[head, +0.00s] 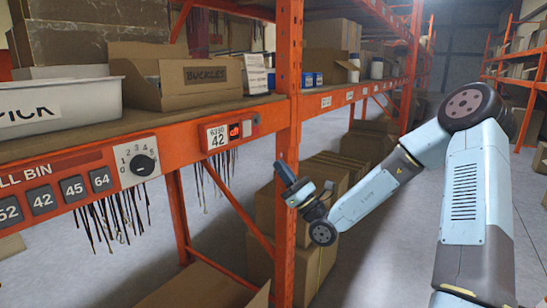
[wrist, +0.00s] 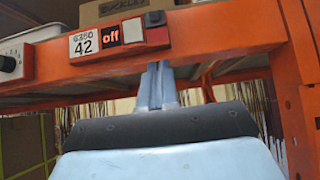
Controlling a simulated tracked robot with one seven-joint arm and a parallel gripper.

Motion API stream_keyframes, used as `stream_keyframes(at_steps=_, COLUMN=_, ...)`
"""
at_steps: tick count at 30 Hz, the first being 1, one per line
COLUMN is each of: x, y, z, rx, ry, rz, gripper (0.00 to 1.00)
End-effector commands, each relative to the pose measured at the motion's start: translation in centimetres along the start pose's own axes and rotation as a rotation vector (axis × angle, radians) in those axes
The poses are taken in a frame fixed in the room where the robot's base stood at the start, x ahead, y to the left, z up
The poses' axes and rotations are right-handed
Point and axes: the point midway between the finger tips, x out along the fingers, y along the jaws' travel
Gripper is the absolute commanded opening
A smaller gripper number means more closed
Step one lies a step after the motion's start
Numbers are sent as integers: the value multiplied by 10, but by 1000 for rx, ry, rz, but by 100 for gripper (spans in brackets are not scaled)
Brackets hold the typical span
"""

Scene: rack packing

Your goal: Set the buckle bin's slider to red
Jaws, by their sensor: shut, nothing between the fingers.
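The buckle bin is an open cardboard box marked BUCKLES (head: 205,92) on the shelf. Below it on the orange beam is a small panel (head: 231,133) with a label reading 6350 42 and a display showing "off" in red. In the wrist view the display (wrist: 109,36) also reads "off", with a grey square (wrist: 131,34) to its right. A dark block (wrist: 155,18) sits at the panel's right end; I cannot tell if it is the slider's knob. My gripper (head: 282,167) is shut and empty. In the wrist view its fingers (wrist: 159,68) point up, just below the panel's right end.
A dial (head: 144,166) and several number buttons (head: 72,187) are on the beam at left. Dark straps (head: 110,215) hang below it. Cardboard boxes (head: 270,215) are stacked behind the post.

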Motion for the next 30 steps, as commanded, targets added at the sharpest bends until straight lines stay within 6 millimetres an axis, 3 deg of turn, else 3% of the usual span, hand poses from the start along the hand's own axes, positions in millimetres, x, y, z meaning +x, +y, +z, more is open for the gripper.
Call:
stream_keyframes(at_steps=6, x=-15, y=0, z=0, rx=0, ry=0, rz=0, gripper=0)
stream_keyframes(at_steps=19, x=-15, y=4, z=1, rx=-4, ry=6, rz=19, gripper=0)
stream_keyframes(at_steps=23, x=-11, y=25, z=0, rx=-18, ry=42, rz=119, gripper=0)
stream_keyframes(at_steps=30, x=-11, y=96, z=-2, rx=-76, ry=172, rz=457, gripper=0)
